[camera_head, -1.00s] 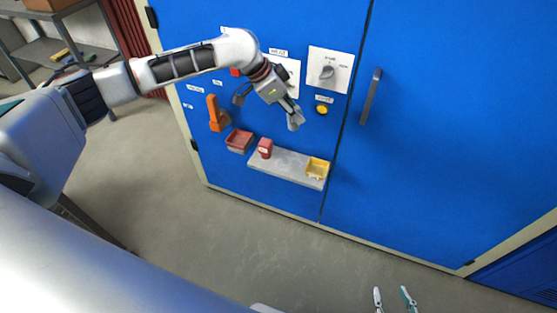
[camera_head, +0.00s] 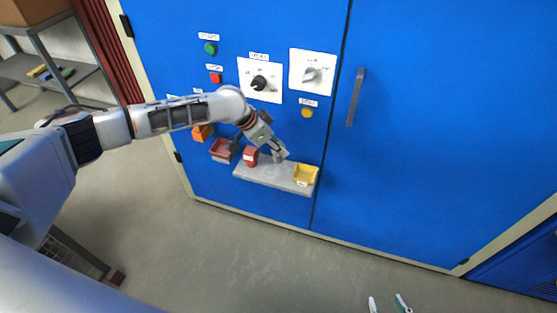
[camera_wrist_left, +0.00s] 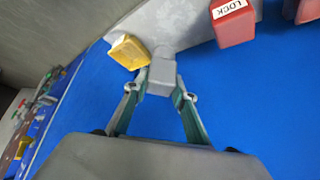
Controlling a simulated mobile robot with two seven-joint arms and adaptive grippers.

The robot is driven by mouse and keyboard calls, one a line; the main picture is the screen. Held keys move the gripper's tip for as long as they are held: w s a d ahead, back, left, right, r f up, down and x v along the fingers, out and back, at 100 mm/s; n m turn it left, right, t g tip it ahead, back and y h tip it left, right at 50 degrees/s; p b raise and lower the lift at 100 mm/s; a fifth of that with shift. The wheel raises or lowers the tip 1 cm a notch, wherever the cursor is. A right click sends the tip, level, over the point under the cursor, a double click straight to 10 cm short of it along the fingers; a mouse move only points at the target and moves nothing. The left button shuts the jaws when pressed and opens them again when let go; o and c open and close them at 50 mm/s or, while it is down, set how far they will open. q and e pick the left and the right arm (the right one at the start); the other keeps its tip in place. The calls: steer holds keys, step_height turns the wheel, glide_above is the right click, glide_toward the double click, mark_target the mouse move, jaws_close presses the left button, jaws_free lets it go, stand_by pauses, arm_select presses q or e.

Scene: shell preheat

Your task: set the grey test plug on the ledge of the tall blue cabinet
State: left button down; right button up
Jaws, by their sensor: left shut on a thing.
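The tall blue cabinet (camera_head: 430,130) fills most of the head view, and its grey ledge (camera_head: 265,177) juts out low on the left door. My left gripper (camera_head: 279,154) is at the ledge, between the red lock block and the yellow bin. It is shut on the grey test plug, a small grey block that shows between the fingertips in the left wrist view (camera_wrist_left: 163,76). The plug's far end meets the ledge in that view; I cannot tell whether it touches. My right gripper (camera_head: 387,304) is at the bottom edge of the head view, fingers apart, empty.
On the ledge, a red block marked LOCK (camera_head: 251,157) stands left of the plug and a yellow bin (camera_head: 305,175) right. A red bin (camera_head: 222,150) hangs further left. Knobs and buttons sit above. A door handle (camera_head: 355,98) is to the right.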

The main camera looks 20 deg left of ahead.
mark_target(274, 156)
arm_select(q)
step_height(274, 156, down, 6)
steer(key=shift+r+b, duration=0.2)
steer(key=shift+b, duration=0.45)
steer(key=shift+f, duration=0.2)
arm_select(e)
steer(key=shift+w+d+f, duration=0.1)
steer(key=shift+w+d, duration=0.15)
steer(key=shift+w, duration=0.25)
